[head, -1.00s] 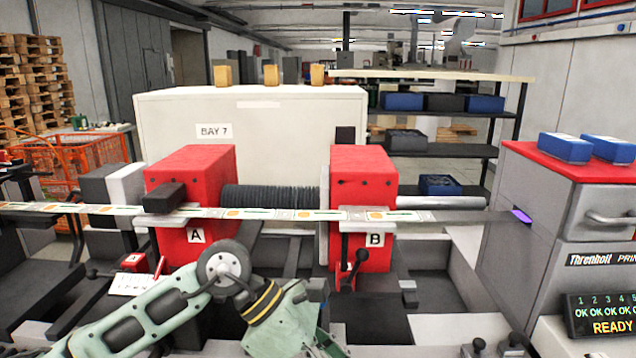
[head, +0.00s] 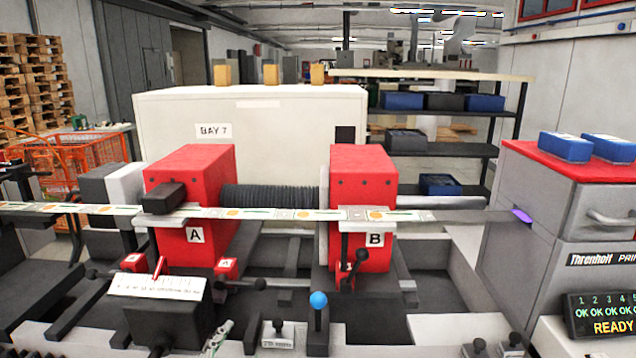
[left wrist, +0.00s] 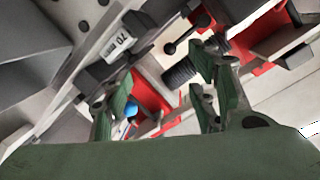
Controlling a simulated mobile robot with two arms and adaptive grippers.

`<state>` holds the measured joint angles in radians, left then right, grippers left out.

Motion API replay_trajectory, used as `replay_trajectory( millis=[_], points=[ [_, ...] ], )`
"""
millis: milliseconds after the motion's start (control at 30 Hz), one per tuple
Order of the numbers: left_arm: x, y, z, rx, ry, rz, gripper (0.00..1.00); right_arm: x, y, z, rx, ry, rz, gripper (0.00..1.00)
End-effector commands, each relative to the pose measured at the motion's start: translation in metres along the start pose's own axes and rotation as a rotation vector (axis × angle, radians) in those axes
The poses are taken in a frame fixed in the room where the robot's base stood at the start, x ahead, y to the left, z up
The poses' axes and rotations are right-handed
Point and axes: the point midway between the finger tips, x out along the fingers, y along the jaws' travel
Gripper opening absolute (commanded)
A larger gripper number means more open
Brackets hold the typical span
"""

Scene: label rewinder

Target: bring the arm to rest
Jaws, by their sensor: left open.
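My left gripper (left wrist: 165,88) is open in the left wrist view, with its two green fingers apart and nothing between them. My right gripper is in neither view. The label rewinder has red block A (head: 193,195) and red block B (head: 363,200), with a printed label web (head: 285,214) running across both.
A lever with a blue knob (head: 318,300) stands at the front; the blue knob also shows in the left wrist view (left wrist: 131,109). A white scale plate (head: 158,286) and black-knobbed levers (head: 278,327) are nearby. A grey printer cabinet (head: 545,225) stands at right.

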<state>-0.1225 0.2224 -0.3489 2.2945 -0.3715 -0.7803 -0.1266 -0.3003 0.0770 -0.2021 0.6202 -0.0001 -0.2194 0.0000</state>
Motion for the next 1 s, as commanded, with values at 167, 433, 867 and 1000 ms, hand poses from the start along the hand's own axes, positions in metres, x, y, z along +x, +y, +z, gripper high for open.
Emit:
replay_trajectory(
  millis=[167,433,867,1000],
  points=[
    [-0.059,0.043,0.114,-0.214,-0.41,0.142,0.53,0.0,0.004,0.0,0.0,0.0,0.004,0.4],
    [-0.159,0.092,0.198,-0.393,-0.827,0.293,0.53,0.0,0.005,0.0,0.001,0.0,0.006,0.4],
    [-0.203,0.15,0.274,-0.465,-1.074,0.389,0.53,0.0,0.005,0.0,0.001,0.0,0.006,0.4],
    [-0.192,0.178,0.311,-0.46,-1.091,0.398,0.53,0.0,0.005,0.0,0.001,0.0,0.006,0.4]
  ],
)
